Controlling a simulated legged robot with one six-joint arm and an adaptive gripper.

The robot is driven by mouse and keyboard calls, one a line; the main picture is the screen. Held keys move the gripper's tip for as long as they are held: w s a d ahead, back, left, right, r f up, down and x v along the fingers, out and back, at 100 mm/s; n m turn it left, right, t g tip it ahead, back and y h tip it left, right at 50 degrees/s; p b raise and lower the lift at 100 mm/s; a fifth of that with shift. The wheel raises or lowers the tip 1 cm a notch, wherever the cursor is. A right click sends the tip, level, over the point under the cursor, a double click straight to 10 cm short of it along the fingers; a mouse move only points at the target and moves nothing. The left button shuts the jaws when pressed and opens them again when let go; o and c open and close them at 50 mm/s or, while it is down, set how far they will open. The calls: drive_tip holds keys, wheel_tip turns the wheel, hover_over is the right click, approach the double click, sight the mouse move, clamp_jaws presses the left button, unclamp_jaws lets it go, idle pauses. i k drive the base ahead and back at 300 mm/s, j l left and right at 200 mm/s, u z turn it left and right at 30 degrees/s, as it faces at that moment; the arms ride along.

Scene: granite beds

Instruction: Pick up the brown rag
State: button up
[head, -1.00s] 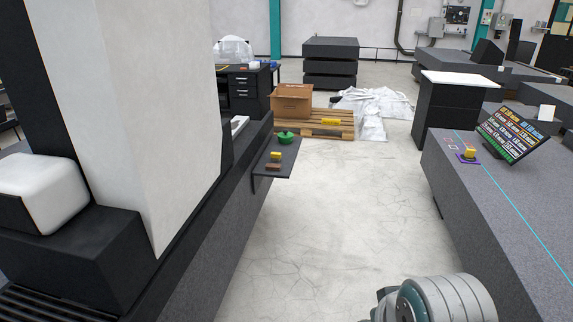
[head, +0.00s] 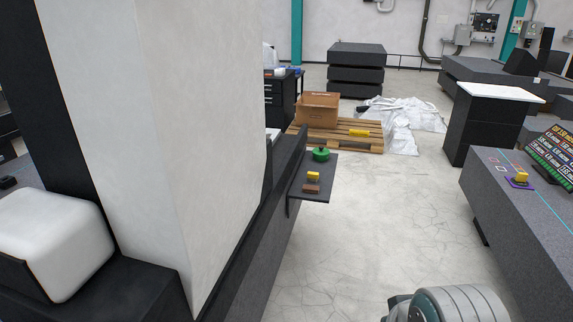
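A small brown item (head: 311,189), which may be the folded brown rag, lies near the front edge of a dark side shelf (head: 322,173). It is too small to make out its cloth. A yellow item (head: 313,176) sits just behind it, and a green round item with a dark knob (head: 321,155) stands at the shelf's back. Part of my arm shows at the bottom right, well short of the shelf. My gripper is not in view.
The shelf juts from a long granite bed (head: 262,255) beside a large white column (head: 200,130). Clear floor (head: 390,220) runs up the middle. Another granite bed (head: 520,205) stands right. A wooden pallet (head: 365,145) with a cardboard box (head: 318,110) lies beyond.

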sight(306, 188)
drive_tip(key=i+l+u, duration=0.25)
drive_tip(key=i+l, duration=0.2)
drive_tip(key=i, duration=0.5)
drive_tip(key=i+l+u, duration=0.2)
drive_tip(key=i+l, duration=0.4)
drive_tip(key=i, duration=0.3)
drive_tip(key=i+l+u, duration=0.25)
drive_tip(key=i+l, duration=0.5)
drive_tip(key=i, duration=0.1)
